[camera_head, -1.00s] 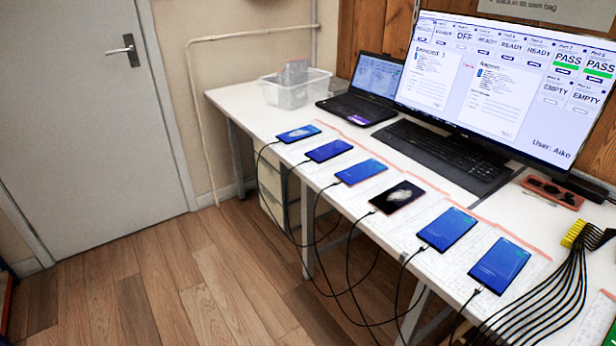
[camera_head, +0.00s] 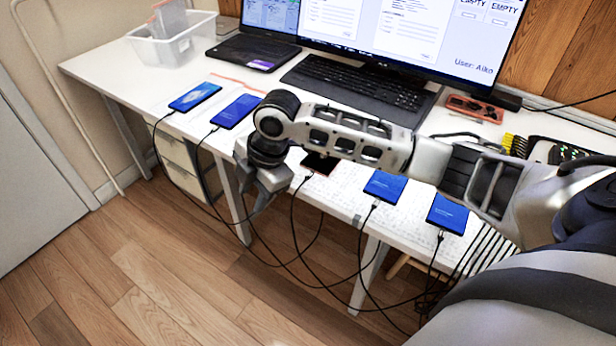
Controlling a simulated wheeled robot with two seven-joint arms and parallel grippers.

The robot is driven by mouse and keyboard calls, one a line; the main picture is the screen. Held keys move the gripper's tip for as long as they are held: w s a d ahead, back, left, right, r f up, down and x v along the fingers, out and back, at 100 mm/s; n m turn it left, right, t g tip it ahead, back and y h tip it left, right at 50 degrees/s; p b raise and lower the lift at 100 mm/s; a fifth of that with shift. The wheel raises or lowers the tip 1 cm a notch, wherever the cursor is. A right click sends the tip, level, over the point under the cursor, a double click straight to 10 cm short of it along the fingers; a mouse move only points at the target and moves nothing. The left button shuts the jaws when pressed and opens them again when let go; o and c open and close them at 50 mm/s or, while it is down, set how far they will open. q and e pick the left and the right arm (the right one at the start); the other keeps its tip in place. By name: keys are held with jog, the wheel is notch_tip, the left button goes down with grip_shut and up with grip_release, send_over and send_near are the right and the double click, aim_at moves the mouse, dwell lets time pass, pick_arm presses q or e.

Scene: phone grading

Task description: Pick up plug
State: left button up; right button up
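Several phones lie in a row along the front of the white table, each with a black cable plugged into its near edge. Two blue-screen phones (camera_head: 195,96) are at the left. A dark-screen phone (camera_head: 320,164) is partly covered by my arm, and two more blue phones (camera_head: 385,186) lie to the right. Small plugs show at the near edges, such as the dark phone's plug (camera_head: 307,178) and the plug (camera_head: 376,204) to its right. My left gripper is out of view.
A clear bin (camera_head: 172,45), a laptop (camera_head: 252,50), a keyboard (camera_head: 355,88) and a large monitor (camera_head: 385,30) stand behind the phones. A red tool tray (camera_head: 473,108) is at the right. Loose cables hang below the front edge over the wooden floor.

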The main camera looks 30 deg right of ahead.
jog(key=w+d+r+n+g+h, duration=0.1)
jog(key=w+d+r+n+h, duration=0.1)
jog(key=d+r, duration=0.6)
notch_tip(320, 180, up, 6)
jog(key=f+n+g+h, duration=0.1)
send_over(309, 176)
jog(key=f+b, duration=0.1)
jog(key=f, duration=0.8)
jog(key=shift+w+f, duration=0.15)
jog(key=shift+w, duration=0.05)
notch_tip(309, 176, down, 5)
jog(key=shift+s+f+b, duration=0.1)
jog(key=shift+f+b, duration=0.05)
jog(key=shift+b, duration=0.3)
jog(key=shift+f+p, duration=0.25)
jog(key=shift+p, duration=0.2)
grip_shut()
